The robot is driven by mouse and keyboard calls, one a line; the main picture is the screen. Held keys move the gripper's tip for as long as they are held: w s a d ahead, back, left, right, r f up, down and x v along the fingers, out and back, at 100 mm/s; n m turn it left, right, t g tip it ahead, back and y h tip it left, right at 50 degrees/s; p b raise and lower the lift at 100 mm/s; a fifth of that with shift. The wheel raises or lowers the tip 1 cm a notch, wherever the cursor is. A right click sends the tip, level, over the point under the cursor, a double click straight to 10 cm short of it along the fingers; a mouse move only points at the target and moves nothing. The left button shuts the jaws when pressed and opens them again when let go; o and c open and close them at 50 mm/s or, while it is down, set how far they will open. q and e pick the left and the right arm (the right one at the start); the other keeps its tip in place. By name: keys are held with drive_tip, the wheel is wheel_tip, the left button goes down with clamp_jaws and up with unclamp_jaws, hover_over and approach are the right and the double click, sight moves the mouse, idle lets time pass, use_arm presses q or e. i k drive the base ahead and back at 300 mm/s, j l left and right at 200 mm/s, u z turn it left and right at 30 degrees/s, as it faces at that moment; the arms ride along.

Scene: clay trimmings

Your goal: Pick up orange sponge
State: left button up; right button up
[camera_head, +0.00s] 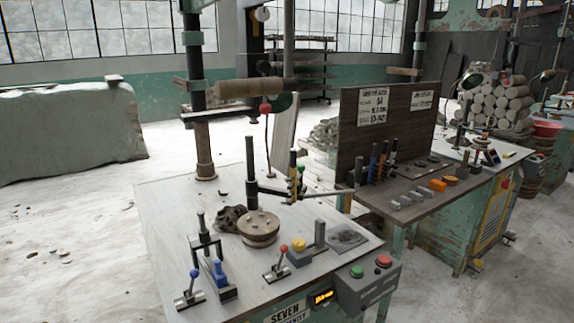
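A small orange block that looks like the orange sponge (437,185) lies on the dark wooden bench (415,209) right of the picture's middle. A rounder brownish-orange piece (450,180) lies just behind it to the right. Small grey blocks (402,201) lie to its left, nearer the front. Neither of my grippers is in view.
A pale worktable (165,215) with levers, a round wooden disc (259,228) and a button box (367,283) stands in front of the bench. An upright board (388,125) rises behind the bench. Open floor (70,240) lies at left.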

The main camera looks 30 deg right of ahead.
sight(439, 185)
drive_tip(key=z, duration=1.95)
